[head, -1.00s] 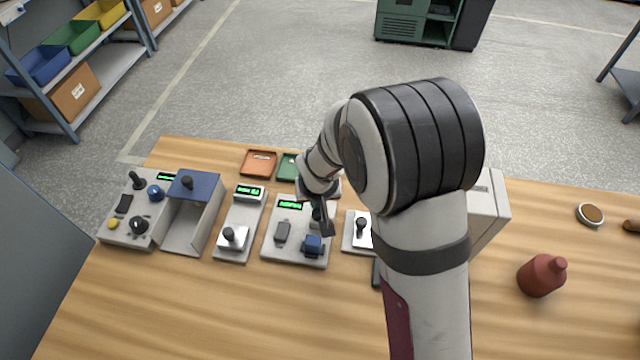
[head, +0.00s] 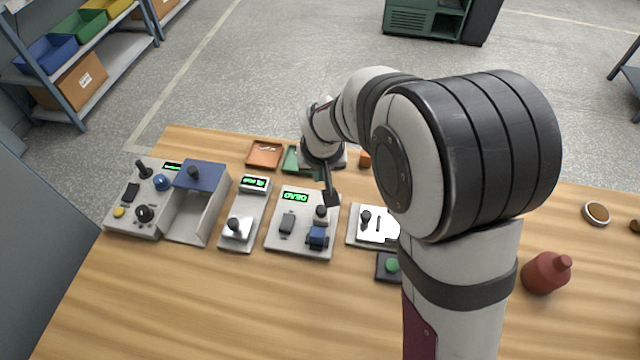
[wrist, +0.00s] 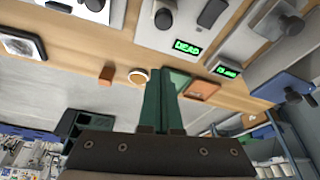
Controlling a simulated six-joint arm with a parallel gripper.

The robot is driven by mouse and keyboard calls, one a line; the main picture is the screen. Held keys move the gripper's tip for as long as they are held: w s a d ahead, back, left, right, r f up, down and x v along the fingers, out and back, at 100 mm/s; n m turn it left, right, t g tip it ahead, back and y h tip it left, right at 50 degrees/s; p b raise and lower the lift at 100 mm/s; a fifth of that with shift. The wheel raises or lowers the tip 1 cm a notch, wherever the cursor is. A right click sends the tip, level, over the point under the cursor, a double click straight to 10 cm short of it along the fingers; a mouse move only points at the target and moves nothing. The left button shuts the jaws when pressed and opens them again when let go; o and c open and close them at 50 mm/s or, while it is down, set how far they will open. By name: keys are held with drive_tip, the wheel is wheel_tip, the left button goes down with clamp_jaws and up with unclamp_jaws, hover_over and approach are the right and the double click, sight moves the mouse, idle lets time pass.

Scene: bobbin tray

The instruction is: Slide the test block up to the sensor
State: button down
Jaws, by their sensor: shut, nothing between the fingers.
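A light grey panel (head: 274,236) in the middle of the bench has a green-lit display (head: 295,197) that seems to read "DEAD", a dark grey switch (head: 288,223) and a blue block (head: 317,237). Which of these is the test block or the sensor is not labelled. My gripper (head: 332,199) is shut and empty, pointing down above the panel's back right corner. The wrist view shows its closed fingers (wrist: 163,90) and the display (wrist: 187,47).
Left of the panel are a narrow unit with a black knob (head: 235,224) and a console with a blue-topped box (head: 200,175). To the right are a white plate (head: 375,222) and a green button (head: 392,265). An orange tray (head: 265,153) lies behind. The front bench is clear.

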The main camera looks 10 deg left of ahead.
drive_tip(key=shift+v, duration=1.85)
drive_tip(key=s+d+r+m+g, duration=0.1)
drive_tip(key=s+d+r+m, duration=0.2)
drive_tip(key=s+d, duration=0.5)
drive_tip(key=s+d+r+m+g, duration=0.25)
drive_tip(key=s+d, duration=0.35)
drive_tip(key=s, duration=0.3)
drive_tip(key=s+m, duration=0.3)
drive_tip(key=s, duration=0.6)
drive_tip(key=shift+d+r+y, duration=0.15)
drive_tip(key=shift+d+y, duration=0.2)
drive_tip(key=shift+y, duration=0.05)
drive_tip(key=shift+g, duration=0.25)
